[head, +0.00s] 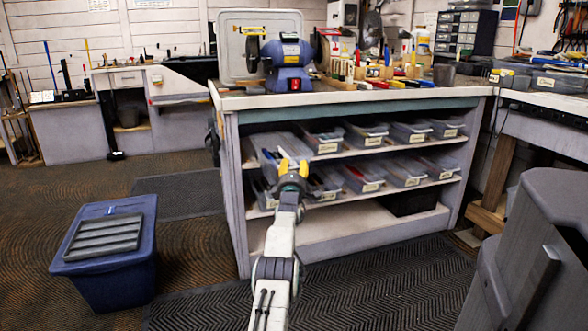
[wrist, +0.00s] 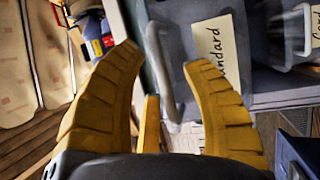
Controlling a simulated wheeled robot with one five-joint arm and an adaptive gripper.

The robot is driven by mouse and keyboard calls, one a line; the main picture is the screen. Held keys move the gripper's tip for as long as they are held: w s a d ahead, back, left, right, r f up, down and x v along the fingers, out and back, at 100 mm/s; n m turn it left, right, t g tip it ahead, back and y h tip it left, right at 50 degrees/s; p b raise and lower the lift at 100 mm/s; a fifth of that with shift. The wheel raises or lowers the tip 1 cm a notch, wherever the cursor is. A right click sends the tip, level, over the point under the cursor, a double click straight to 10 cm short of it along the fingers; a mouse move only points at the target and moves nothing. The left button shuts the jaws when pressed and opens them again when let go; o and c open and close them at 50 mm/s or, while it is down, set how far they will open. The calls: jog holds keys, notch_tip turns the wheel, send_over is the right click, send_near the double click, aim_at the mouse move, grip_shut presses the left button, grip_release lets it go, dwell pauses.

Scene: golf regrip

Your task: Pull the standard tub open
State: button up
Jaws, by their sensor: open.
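The standard tub is grey and translucent, and its front shows in the wrist view (wrist: 185,12). Its cream label (wrist: 218,45) reads "ndard", with the start hidden behind my right finger. A pale loop handle (wrist: 160,72) on its front lies between my yellow fingers in the picture; I cannot tell whether they touch it. My gripper (wrist: 163,60) is open and holds nothing. In the head view my gripper (head: 293,168) is at the left end of the bench shelves and covers part of the tubs there.
The workbench (head: 325,226) has two shelf rows of labelled tubs (head: 368,134) and a mostly bare bottom shelf. A neighbouring tub's handle (wrist: 306,38) is at the right in the wrist view. A blue bin (head: 112,279) stands on the floor at left. A grey cabinet-like object (head: 535,260) is at right.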

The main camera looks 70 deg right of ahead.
jog(key=shift+s+a, duration=0.15)
jog(key=shift+a, duration=0.1)
dwell(0.3)
jog(key=v, duration=1.1)
jog(key=shift+a, duration=0.2)
dwell(0.4)
jog(key=shift+f, duration=0.1)
dwell(0.6)
